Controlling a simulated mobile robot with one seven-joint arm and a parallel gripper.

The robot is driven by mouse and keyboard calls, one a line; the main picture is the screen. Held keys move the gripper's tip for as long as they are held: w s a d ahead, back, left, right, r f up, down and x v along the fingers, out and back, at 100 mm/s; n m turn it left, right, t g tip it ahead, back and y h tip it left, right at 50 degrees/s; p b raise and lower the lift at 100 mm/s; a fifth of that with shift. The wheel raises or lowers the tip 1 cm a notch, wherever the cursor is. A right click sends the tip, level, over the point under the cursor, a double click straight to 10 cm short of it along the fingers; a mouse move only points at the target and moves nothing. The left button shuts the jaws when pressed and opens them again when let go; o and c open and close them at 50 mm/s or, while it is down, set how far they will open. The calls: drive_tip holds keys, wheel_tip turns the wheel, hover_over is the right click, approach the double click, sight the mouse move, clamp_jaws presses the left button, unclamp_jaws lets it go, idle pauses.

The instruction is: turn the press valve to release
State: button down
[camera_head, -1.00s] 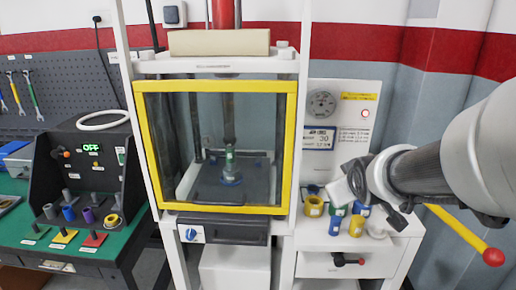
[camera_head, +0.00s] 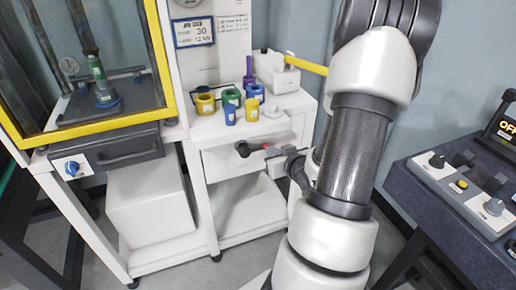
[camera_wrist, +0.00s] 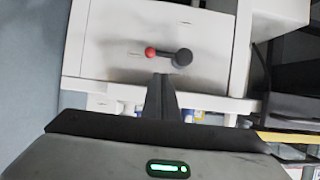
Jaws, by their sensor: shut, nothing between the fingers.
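The press valve appears to be a short black lever (camera_head: 243,149) with a red tip on the white front panel below the shelf. In the head view the lever lies level, with its red tip to the right. In the wrist view, which is upside down, the lever (camera_wrist: 181,57) lies about level with the red tip at left. My gripper (camera_head: 281,153) is shut and empty, just right of the red tip. In the wrist view my gripper (camera_wrist: 160,77) points at the lever with its fingertips just short of it. I cannot tell if they touch.
Several coloured rings and cylinders (camera_head: 206,103) stand on the shelf above the panel, beside a white pump block (camera_head: 277,76) with a yellow bar. The yellow-framed press (camera_head: 90,130) is at left, with a blue knob (camera_head: 72,168) below. A dark control console (camera_head: 455,185) is at right.

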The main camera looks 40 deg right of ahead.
sight(263, 146)
drive_tip(key=b+x, duration=0.1)
drive_tip(key=x, duration=0.9)
drive_tip(key=shift+b, duration=0.4)
drive_tip(key=shift+d+f+m+y+p, duration=0.15)
drive_tip(key=shift+f+m+y+p, duration=0.15)
drive_tip(key=shift+m+y+p, duration=0.15)
wheel_tip(263, 146, down, 8)
drive_tip(key=a+m+t+y+b, duration=0.2)
drive_tip(key=m+t+y, duration=0.2)
drive_tip(key=m, duration=0.7)
drive_tip(key=shift+w+a+t+y, duration=0.2)
drive_tip(key=shift+w+t+y, duration=0.1)
drive_tip(key=shift+y, duration=0.65)
drive_tip(key=shift+a+f, duration=0.15)
drive_tip(key=shift+f, duration=0.1)
